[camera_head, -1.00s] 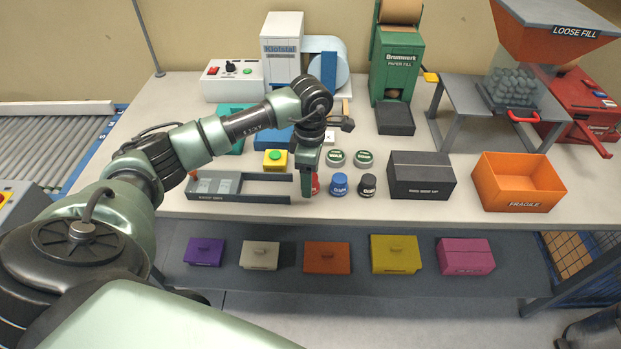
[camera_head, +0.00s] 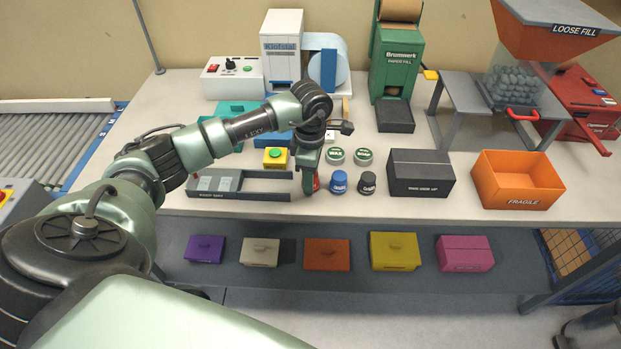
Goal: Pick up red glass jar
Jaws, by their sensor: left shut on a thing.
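The red glass jar (camera_head: 317,182) stands near the front of the table, mostly hidden behind my left gripper, with only a sliver of red showing at its right side. My left gripper (camera_head: 308,188) points down at the jar and is shut on it. From this view I cannot tell whether the jar is clear of the tabletop. My right gripper is not in view.
A blue jar (camera_head: 339,182) and a black jar (camera_head: 367,183) stand close on the right, with two green-lidded jars (camera_head: 335,156) behind. A grey tray (camera_head: 265,187) lies left. A black box (camera_head: 421,175) and an orange bin (camera_head: 517,181) stand further right.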

